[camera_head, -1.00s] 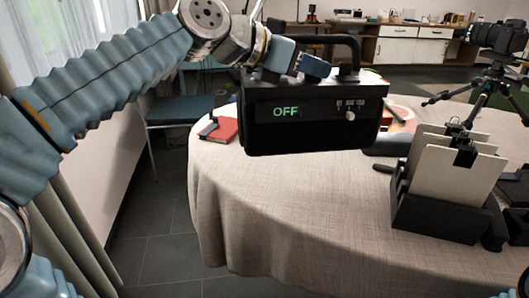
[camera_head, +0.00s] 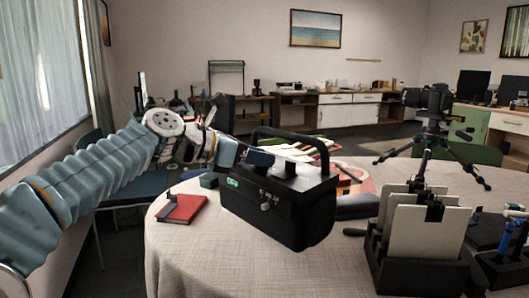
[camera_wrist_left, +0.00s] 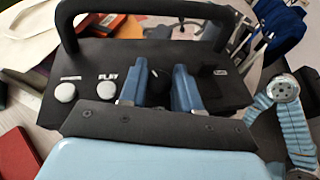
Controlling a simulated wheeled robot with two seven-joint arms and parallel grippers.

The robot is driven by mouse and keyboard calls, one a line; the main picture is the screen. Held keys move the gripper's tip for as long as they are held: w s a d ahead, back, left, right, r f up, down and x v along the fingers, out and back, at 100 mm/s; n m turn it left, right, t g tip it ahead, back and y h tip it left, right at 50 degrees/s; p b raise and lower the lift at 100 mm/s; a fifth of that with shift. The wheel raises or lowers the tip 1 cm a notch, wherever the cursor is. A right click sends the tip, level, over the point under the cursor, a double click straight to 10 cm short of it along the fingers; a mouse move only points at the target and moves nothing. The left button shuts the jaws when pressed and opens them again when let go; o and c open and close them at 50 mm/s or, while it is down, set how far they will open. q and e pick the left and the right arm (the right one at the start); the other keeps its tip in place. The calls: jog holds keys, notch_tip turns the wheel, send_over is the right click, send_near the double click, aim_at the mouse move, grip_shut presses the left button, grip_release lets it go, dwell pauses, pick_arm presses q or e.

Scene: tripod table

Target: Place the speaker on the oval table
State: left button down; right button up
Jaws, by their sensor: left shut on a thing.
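The speaker (camera_head: 300,215) is a black box with a raised carrying handle and a small green display on its front, now facing left. It is upright over the near left part of the oval table (camera_head: 200,250), which has a beige cloth. I cannot tell whether its base touches the cloth. My left gripper (camera_head: 270,160) reaches its top from the left. In the left wrist view, the blue fingers (camera_wrist_left: 158,88) are shut around a dark knob on the speaker's top (camera_wrist_left: 100,62), beside white buttons and below the handle. My right gripper is not in view.
A red book (camera_head: 183,208) lies left of the speaker. A black holder with clipboards (camera_head: 420,225) stands to the right, with a camera on a tripod (camera_head: 428,100) behind it. An open magazine is behind the speaker. Bare cloth shows at the front.

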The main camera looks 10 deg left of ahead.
pick_arm(q)
jog(key=shift+w+a+f, duration=0.3)
jog(key=shift+w+f, duration=0.15)
jog(key=shift+f, duration=0.1)
jog(key=shift+w+a+f, duration=0.25)
jog(key=shift+w+f, duration=0.15)
jog(key=shift+f, duration=0.1)
jog(key=f, duration=0.1)
jog(key=f+b, duration=0.1)
jog(key=w+f, duration=0.1)
jog(key=shift+a, duration=0.35)
jog(key=shift+f+b, duration=0.5)
jog(key=shift+f, duration=0.15)
jog(key=c, duration=1.2)
grip_release()
jog(key=shift+f, duration=0.35)
jog(key=o, duration=0.4)
jog(key=shift+r, duration=0.1)
